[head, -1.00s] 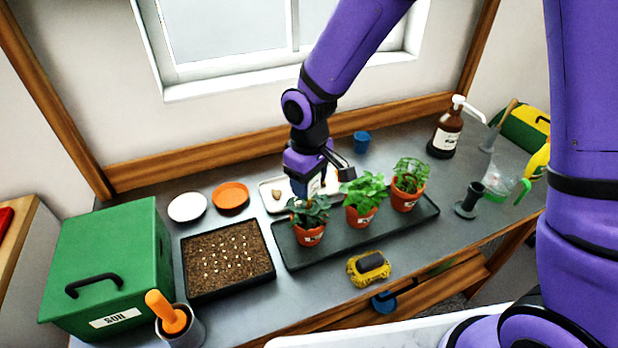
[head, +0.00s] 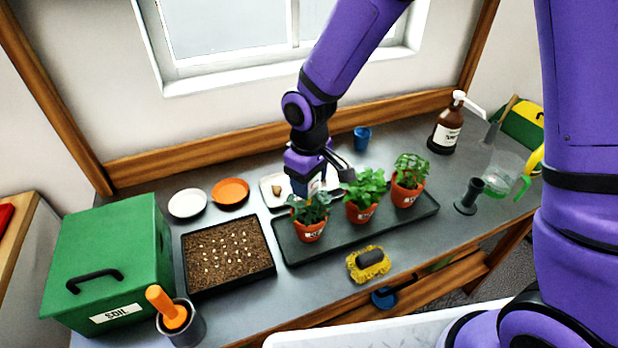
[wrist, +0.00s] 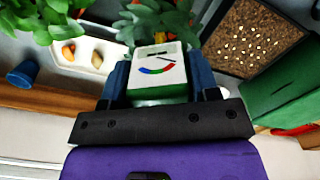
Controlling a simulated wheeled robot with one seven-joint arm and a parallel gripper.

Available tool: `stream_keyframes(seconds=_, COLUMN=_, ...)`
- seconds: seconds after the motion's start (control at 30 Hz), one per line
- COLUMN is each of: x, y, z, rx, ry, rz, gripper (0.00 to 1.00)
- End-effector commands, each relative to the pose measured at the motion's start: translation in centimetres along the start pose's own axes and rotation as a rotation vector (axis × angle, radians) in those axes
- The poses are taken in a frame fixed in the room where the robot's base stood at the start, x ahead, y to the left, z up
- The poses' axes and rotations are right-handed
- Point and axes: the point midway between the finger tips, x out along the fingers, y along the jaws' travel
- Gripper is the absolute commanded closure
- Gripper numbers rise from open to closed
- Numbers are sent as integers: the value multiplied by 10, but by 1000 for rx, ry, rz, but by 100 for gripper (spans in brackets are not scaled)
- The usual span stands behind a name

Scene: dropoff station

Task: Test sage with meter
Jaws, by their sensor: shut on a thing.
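My gripper (wrist: 158,82) is shut on a white and green meter (wrist: 158,66) with a coloured dial. In the head view the meter (head: 314,184) is partly hidden by my gripper, just behind the left pot. Three potted plants stand in a dark tray (head: 432,210): a dark-leaved one (head: 309,210) at left, a bright green one (head: 366,186) in the middle and a finer-leaved one (head: 411,168) at right. The pot labels are too small to read surely. The meter's lower end is hidden, so I cannot tell whether it touches soil.
A seed tray (head: 228,256) and green soil box (head: 110,255) are at left. A yellow scrubber (head: 368,263) lies in front of the plant tray. A brown pump bottle (head: 447,130) and dark stand (head: 468,198) are at right.

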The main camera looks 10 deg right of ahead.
Motion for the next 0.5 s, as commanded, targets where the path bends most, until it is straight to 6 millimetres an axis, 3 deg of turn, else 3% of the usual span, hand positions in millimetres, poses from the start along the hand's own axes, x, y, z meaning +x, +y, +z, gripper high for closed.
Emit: stream_keyframes(seconds=0.5, x=4, y=0, z=0, rx=0, ry=-1, rz=0, gripper=74)
